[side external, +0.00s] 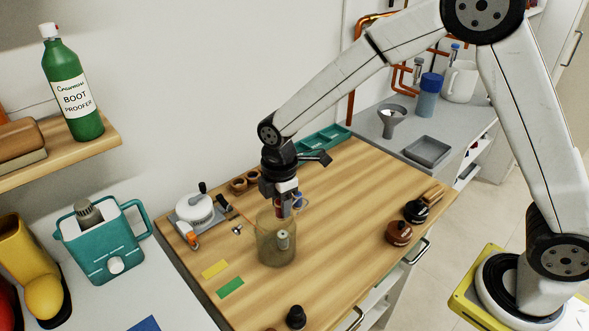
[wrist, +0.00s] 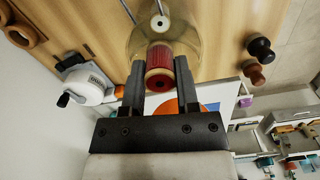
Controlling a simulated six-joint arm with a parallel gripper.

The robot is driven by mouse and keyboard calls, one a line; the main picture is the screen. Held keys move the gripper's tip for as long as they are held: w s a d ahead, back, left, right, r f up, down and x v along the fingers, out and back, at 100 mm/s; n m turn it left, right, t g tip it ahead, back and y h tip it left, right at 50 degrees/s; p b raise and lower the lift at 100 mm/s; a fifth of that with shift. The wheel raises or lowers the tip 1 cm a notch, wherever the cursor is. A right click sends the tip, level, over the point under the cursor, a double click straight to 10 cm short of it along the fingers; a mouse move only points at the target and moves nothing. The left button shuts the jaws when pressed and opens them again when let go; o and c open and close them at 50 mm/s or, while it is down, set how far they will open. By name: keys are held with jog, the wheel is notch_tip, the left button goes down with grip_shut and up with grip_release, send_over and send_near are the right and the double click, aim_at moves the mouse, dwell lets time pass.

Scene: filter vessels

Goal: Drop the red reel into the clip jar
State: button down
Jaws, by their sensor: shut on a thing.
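The red reel (wrist: 159,58) is clamped between the two fingers of my gripper (wrist: 160,72) in the wrist view. In the side external view my gripper (side external: 283,200) points down at the mouth of the clip jar (side external: 270,251), and the reel (side external: 280,209) shows between its fingers at rim height. The jar is amber and see-through, upright on the wooden worktop, and also shows behind the reel in the wrist view (wrist: 143,38). A small pale cylinder (side external: 283,240) shows through the jar wall. How far the reel is inside the rim is hard to tell.
A white round device (side external: 194,209) stands left of the jar on the wooden worktop (side external: 335,210). Yellow (side external: 214,268) and green (side external: 230,287) strips lie in front. Dark (side external: 416,211) and brown (side external: 399,233) knobbed pieces stand at right. Teal trays (side external: 322,139) lie behind.

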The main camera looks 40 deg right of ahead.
jog(key=shift+f, duration=0.1)
jog(key=shift+c, duration=1.4)
grip_release()
jog(key=shift+r, duration=3.95)
jog(key=s+d+f+m+t, duration=0.1)
jog(key=s+d+f+m, duration=0.1)
jog(key=s+d+m, duration=0.4)
jog(key=s+d+f+m+t, duration=0.1)
jog(key=s+d+f+m, duration=0.2)
jog(key=s+d+m, duration=0.4)
jog(key=s+m, duration=0.1)
jog(key=m, duration=0.2)
jog(key=shift+s+t, duration=0.2)
jog(key=shift+t, duration=0.1)
